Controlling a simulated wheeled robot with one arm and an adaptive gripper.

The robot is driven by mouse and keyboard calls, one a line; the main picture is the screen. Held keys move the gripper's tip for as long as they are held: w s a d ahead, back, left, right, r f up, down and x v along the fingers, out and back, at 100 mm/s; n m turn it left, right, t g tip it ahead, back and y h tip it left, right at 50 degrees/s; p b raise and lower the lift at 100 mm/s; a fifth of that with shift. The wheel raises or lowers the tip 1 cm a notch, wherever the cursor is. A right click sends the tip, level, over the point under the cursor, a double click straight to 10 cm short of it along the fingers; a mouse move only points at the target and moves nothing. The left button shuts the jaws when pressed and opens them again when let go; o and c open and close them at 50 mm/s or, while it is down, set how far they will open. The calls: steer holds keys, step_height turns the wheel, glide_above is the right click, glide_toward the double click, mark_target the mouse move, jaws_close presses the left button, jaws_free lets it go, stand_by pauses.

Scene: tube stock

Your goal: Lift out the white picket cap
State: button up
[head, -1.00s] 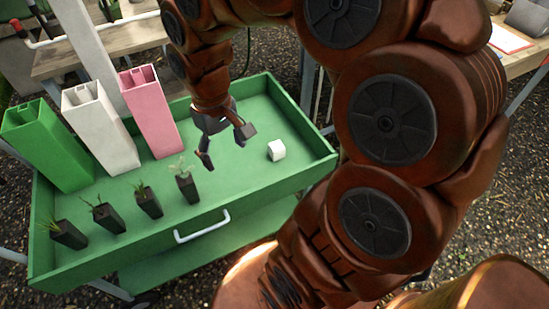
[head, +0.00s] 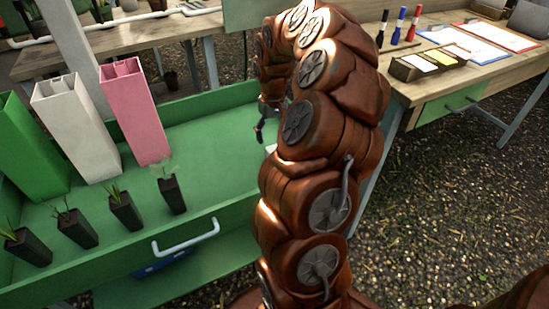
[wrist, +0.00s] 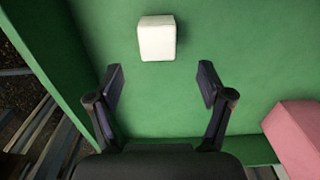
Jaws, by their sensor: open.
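The white picket cap (wrist: 157,38) is a small white block lying on the green tray floor (wrist: 240,45). In the wrist view it sits just beyond my fingertips, roughly centred between them. My gripper (wrist: 160,82) is open and empty, with a dark finger on each side. In the head view only a sliver of the cap (head: 271,148) shows beside my arm. My gripper (head: 268,118) is there near the cap, partly hidden by my arm.
Green (head: 30,150), white (head: 80,130) and pink (head: 138,110) square tubes stand at the tray's left. Several dark potted seedlings (head: 124,212) line its front, above a white handle (head: 185,236). A workbench (head: 420,85) with markers and papers stands right.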

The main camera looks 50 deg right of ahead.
steer(key=shift+s+d+f, duration=0.1)
steer(key=shift+s+f, duration=0.1)
steer(key=shift+f, duration=1.6)
steer(key=shift+s+f, duration=0.15)
steer(key=shift+f, duration=1.6)
steer(key=c, duration=0.9)
steer(key=shift+r, duration=0.1)
